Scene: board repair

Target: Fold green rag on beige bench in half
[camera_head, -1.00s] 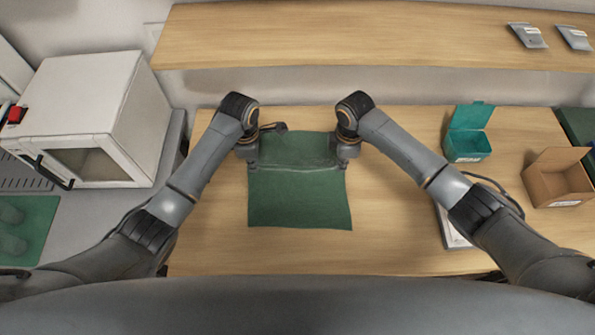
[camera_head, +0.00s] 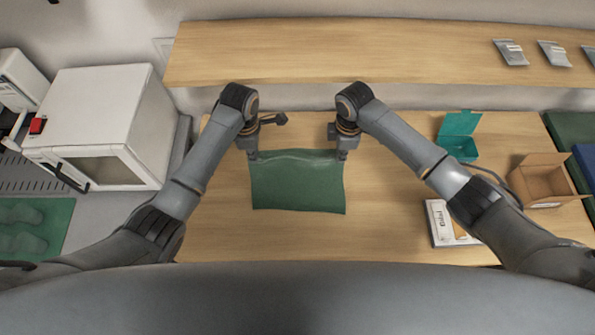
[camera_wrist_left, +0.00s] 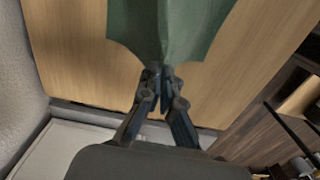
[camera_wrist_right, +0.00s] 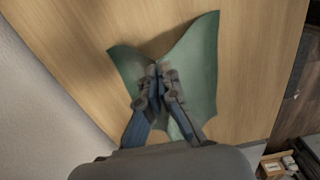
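The green rag (camera_head: 297,187) lies on the beige bench (camera_head: 385,215), its far edge lifted between my two grippers. My left gripper (camera_head: 254,156) is at the rag's far left corner; in the left wrist view its fingers (camera_wrist_left: 160,75) are closed on the rag (camera_wrist_left: 165,25). My right gripper (camera_head: 342,156) is at the far right corner; in the right wrist view its fingers (camera_wrist_right: 158,75) are closed on the rag (camera_wrist_right: 200,65), which drapes down on both sides. The near part of the rag looks flat on the bench.
A teal open box (camera_head: 460,148), a cardboard box (camera_head: 543,182) and a white box (camera_head: 440,222) stand on the bench's right. A raised wooden shelf (camera_head: 330,55) with several grey packets runs behind. A white cabinet (camera_head: 100,120) stands left. The bench around the rag is clear.

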